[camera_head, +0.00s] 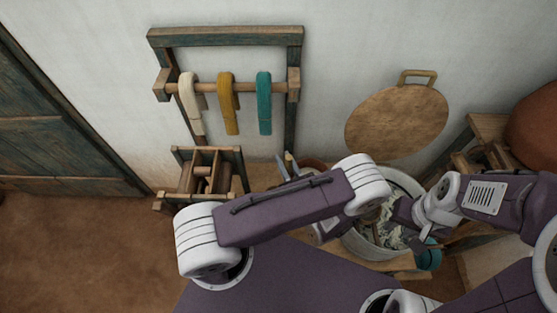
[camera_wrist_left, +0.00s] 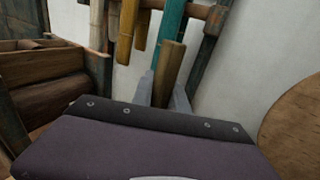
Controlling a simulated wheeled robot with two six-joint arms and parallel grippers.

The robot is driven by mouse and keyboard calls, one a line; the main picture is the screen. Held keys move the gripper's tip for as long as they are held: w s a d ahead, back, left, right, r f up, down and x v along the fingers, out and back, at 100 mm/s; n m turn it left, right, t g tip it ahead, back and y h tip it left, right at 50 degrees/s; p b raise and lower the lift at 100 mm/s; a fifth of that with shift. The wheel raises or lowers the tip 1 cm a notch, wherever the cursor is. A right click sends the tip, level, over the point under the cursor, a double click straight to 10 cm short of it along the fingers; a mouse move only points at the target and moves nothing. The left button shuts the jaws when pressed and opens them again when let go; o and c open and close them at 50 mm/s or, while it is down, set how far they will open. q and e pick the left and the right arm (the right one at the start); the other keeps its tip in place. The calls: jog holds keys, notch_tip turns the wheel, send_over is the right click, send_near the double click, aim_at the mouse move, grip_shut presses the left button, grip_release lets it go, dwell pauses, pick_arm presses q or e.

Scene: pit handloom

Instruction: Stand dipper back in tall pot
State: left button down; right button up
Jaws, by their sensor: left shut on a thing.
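My left gripper (camera_head: 287,168) is mostly hidden behind my own left arm in the head view; only its grey fingertips show. In the left wrist view the left gripper (camera_wrist_left: 165,92) is shut on a wooden handle (camera_wrist_left: 169,70), seemingly the dipper's, which sticks up between the fingers. The dipper's lower end is hidden. A reddish-brown pot rim (camera_head: 314,164), possibly the tall pot, shows just right of the left gripper, largely covered by my arm. My right gripper (camera_head: 423,238) is over the right side of a white basin; its jaw opening is unclear.
The white basin (camera_head: 403,180) holds pale, crumpled material. A teal cup (camera_head: 430,258) stands beside it. A wooden rack (camera_head: 226,40) with hanging yarn and a slatted wooden box (camera_head: 207,180) are left. A round board (camera_head: 397,122) leans on the wall. Floor at left is clear.

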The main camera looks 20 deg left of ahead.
pick_arm(q)
jog(key=w+d+f+m+t+h+b, duration=0.35)
jog(key=w+d+m+h+b, duration=0.2)
jog(key=w+d+b, duration=0.45)
jog(key=w+a+r+t+h+b, duration=0.1)
jog(key=w+r+b, duration=0.4)
jog(key=w, duration=0.3)
jog(key=shift+b, duration=0.75)
notch_tip(320, 180, down, 24)
jog(key=b, duration=2)
jog(key=shift+r, duration=0.25)
